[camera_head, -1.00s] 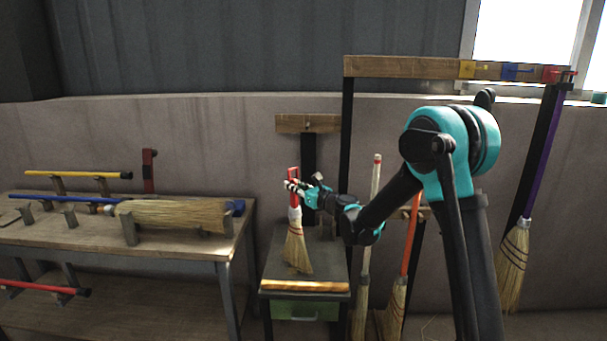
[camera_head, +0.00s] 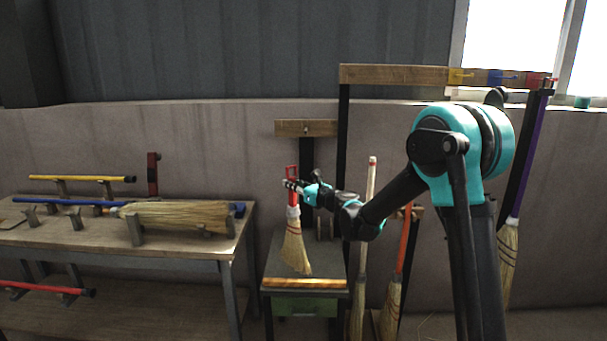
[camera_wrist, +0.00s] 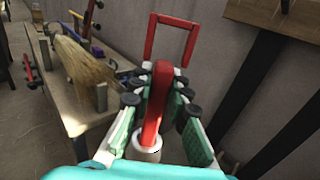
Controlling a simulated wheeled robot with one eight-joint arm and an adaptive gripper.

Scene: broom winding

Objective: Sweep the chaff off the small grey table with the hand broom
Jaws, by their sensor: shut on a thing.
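My gripper (camera_head: 293,186) is shut on the red handle of the hand broom (camera_head: 295,248). The broom hangs upright, straw bristles down, over the small grey table (camera_head: 328,262); I cannot tell whether the bristle tips touch the top. In the wrist view, the red handle (camera_wrist: 157,95) stands between the green-padded fingers of my gripper (camera_wrist: 160,100), with a red loop at its end; the bristles are hidden there. A yellowish-brown strip (camera_head: 305,283) lies along the table's front edge. Chaff cannot be made out at this size.
A wooden workbench (camera_head: 180,248) at left carries a large straw broom head (camera_head: 180,215) and coloured handles. Long brooms (camera_head: 392,300) stand just right of the small table. A wooden rack (camera_head: 395,75) rises behind. A wall closes the back.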

